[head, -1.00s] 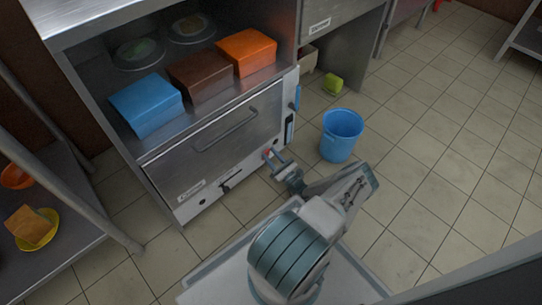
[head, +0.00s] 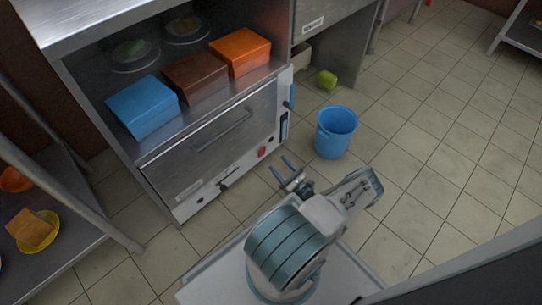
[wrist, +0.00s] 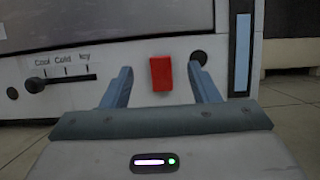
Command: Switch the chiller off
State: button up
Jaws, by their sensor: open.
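The chiller (head: 213,132) is a steel drawer unit with a long handle, under the counter. Its lower front panel carries a red switch (head: 262,152) near the right end. In the wrist view the red switch (wrist: 161,74) shows upright between my fingers, below and beyond them unobstructed; I cannot tell its on or off position. A black slider (wrist: 36,85) marked Cool, Cold, Icy sits to its left, with its knob at the Cool end. My gripper (head: 281,166) is open and empty, in front of the panel and apart from the switch.
A blue bucket (head: 336,132) stands on the floor right of the chiller. Blue (head: 143,106), brown (head: 196,75) and orange (head: 240,52) boxes sit above the drawer. A shelf (head: 62,215) stands at left. Floor at right is clear.

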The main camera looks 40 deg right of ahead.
jog(key=s+p, duration=0.1)
jog(key=s, duration=0.6)
jog(key=shift+d, duration=0.25)
jog(key=shift+s, duration=0.1)
